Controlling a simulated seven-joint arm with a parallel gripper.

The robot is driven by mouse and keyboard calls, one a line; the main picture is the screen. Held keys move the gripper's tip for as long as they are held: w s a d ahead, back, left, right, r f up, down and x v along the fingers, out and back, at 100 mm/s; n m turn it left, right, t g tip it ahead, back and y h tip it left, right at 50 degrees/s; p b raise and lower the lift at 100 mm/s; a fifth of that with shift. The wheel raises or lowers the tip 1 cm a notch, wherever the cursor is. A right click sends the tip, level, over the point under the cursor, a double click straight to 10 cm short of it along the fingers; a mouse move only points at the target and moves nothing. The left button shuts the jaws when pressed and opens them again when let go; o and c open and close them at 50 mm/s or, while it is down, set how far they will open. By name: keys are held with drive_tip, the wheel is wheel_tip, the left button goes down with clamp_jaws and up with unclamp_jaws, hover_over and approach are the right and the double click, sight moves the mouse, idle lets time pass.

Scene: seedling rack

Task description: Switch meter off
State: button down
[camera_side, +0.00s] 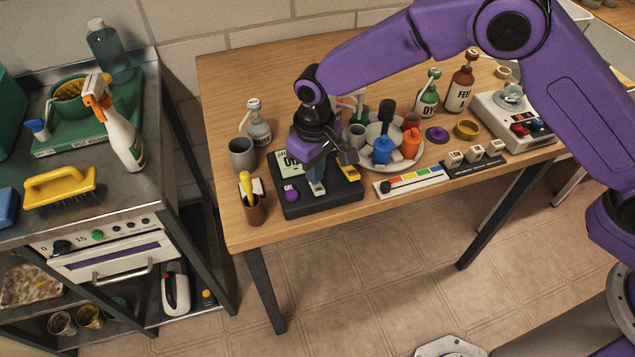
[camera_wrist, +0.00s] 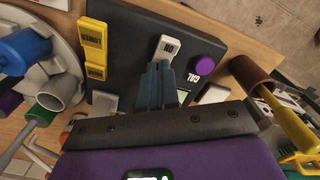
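The meter (camera_side: 340,198) is a dark box near the table's front left edge. It has a pale display (camera_side: 289,164), a purple round button (camera_side: 292,195), a yellow switch (camera_side: 349,184) and a white switch (camera_wrist: 167,47). In the wrist view the yellow switch (camera_wrist: 93,45) is left of the white one, and the purple button (camera_wrist: 208,64), marked CAL, is right. My gripper (camera_side: 317,188) is over the meter, fingers down. In the wrist view its blue-grey fingers (camera_wrist: 158,66) are together, with nothing seen between them, close to the white switch. Contact cannot be told.
A brown cup with yellow-handled tools (camera_side: 254,210) stands left of the meter, and a grey cup (camera_side: 242,154) behind it. A round tray (camera_side: 425,158) with coloured cups is to the right. A colour strip (camera_side: 410,181) lies at the front edge.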

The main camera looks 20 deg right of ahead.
drive_tip(key=shift+s+f, duration=0.3)
drive_tip(key=shift+s, duration=0.05)
drive_tip(key=shift+w+r, duration=0.15)
drive_tip(key=shift+r, duration=1.6)
drive_tip(key=shift+w+r, duration=0.15)
drive_tip(key=shift+r, duration=1.75)
drive_tip(key=s+d+r+n, duration=0.2)
drive_tip(key=s+d+r, duration=0.2)
drive_tip(key=s+d, duration=0.3)
drive_tip(key=s+d+r+n, duration=0.1)
drive_tip(key=s+d+r, duration=0.45)
drive_tip(key=d, duration=0.35)
drive_tip(key=s+d+f+n, duration=0.1)
drive_tip(key=s+d+n, duration=0.2)
drive_tip(key=s+d, duration=1.3)
drive_tip(key=shift+d+n, duration=0.3)
drive_tip(key=shift+d, duration=0.55)
